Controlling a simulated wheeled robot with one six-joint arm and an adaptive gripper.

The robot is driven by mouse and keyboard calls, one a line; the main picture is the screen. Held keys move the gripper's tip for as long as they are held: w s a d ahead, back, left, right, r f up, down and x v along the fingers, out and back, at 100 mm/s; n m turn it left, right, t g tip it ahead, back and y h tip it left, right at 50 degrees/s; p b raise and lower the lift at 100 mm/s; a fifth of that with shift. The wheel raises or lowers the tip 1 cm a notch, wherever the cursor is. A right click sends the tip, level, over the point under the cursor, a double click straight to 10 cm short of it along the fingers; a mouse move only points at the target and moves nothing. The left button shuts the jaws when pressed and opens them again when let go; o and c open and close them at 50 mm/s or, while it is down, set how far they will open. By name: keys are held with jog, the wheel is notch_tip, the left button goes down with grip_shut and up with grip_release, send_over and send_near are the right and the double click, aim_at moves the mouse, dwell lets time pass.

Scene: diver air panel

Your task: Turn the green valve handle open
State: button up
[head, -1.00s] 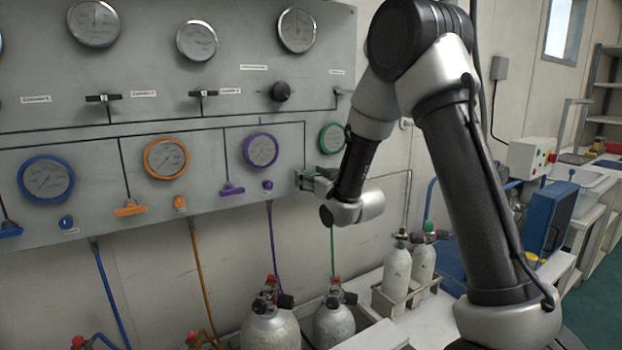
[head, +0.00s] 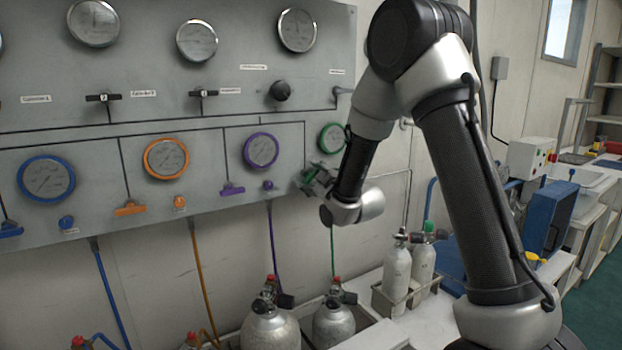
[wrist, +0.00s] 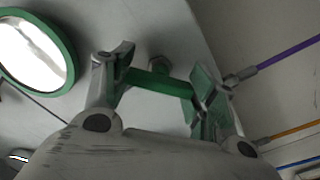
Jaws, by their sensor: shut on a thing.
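The green valve handle (wrist: 160,84) is a flat green bar in the wrist view, spanning the space between my fingers. My gripper (wrist: 158,72) is shut on it, one finger at each end. In the head view my gripper (head: 317,178) is at the panel's lower right, just below the green-rimmed gauge (head: 332,138). It is tilted there, and it and my wrist hide most of the handle. The green gauge also shows at the left of the wrist view (wrist: 35,52).
The grey panel (head: 90,135) also carries a purple handle (head: 232,190) and an orange handle (head: 130,209) to the left of my gripper. Gas cylinders (head: 334,325) with hoses stand below. Small white bottles (head: 397,266) stand in a rack below right.

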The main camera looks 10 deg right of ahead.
jog(key=n, duration=0.4)
jog(key=shift+a+n, duration=0.1)
jog(key=shift+n, duration=1.8)
jog(key=o, duration=1)
jog(key=shift+o, duration=0.2)
jog(key=v, duration=0.7)
jog(key=shift+s, duration=0.25)
